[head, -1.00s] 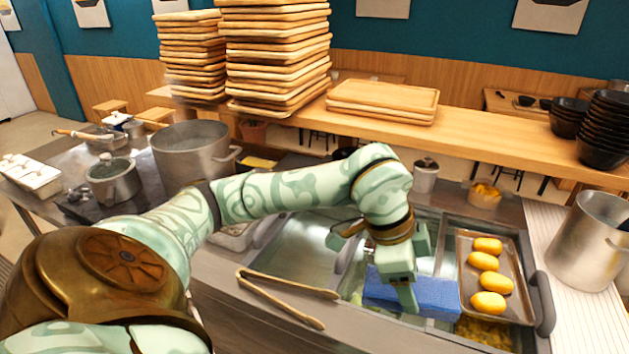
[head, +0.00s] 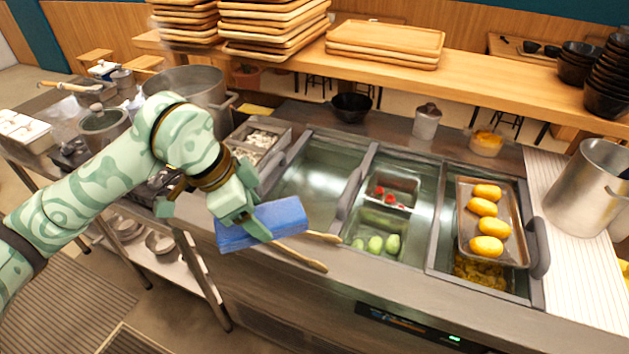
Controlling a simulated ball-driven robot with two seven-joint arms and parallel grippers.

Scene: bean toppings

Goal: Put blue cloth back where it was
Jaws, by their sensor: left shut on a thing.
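The blue cloth (head: 282,214) is a folded block in the head view, left of the sink-like wells and over the counter's front edge. My left gripper (head: 252,222) is shut on it and holds it slightly tilted. The cloth covers part of the wooden tongs (head: 306,257) lying on the counter edge; I cannot tell whether it touches them. My right gripper is not in view.
A tray (head: 463,222) with several yellow items sits over the right well. Small pans (head: 415,188) with red and green items are in the middle well. The left well (head: 318,180) looks clear. A black bowl (head: 351,107) and large pots (head: 598,185) stand around.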

